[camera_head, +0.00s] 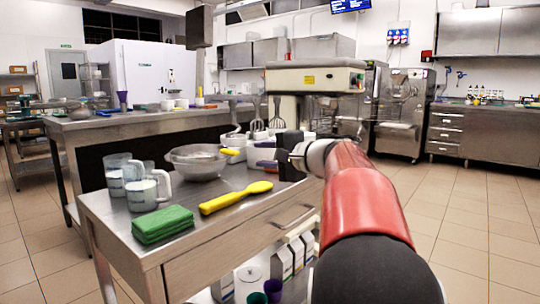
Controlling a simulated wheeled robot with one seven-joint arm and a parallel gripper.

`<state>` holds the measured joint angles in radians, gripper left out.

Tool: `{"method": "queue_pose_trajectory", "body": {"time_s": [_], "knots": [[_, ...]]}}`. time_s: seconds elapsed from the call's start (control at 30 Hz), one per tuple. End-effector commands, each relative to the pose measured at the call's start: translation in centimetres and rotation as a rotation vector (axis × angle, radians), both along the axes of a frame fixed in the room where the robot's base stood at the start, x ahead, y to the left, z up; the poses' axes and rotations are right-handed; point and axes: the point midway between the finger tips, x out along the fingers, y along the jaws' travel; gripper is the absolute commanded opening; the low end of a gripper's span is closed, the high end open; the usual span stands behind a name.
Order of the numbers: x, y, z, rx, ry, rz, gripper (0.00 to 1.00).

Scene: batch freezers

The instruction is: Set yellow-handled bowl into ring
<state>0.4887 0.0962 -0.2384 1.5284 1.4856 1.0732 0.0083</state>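A wide steel bowl (197,168) stands on the near steel table. A short yellow handle (230,152) shows at its right; I cannot tell whether it belongs to this bowl or to a white container (236,141) behind. My gripper (284,158) is right of the bowl, apart from it in the picture, beside blue-purple handles (266,164). It is seen from behind and the side, so its fingers' opening is unclear. Nothing is clearly seen held in it. I cannot make out the ring; my arm and gripper hide part of the area beneath the mixer head (316,78).
A longer counter (150,122) is behind. Tiled floor is open at right.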

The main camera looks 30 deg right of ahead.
Motion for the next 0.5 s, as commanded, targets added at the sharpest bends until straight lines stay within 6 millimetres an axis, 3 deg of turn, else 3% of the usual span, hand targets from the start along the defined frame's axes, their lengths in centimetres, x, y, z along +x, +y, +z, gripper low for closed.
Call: {"method": "queue_pose_trajectory", "body": {"time_s": [0.5], "knots": [[5.9,2.3,-0.6,-0.001,0.001,0.002,0.33]]}}
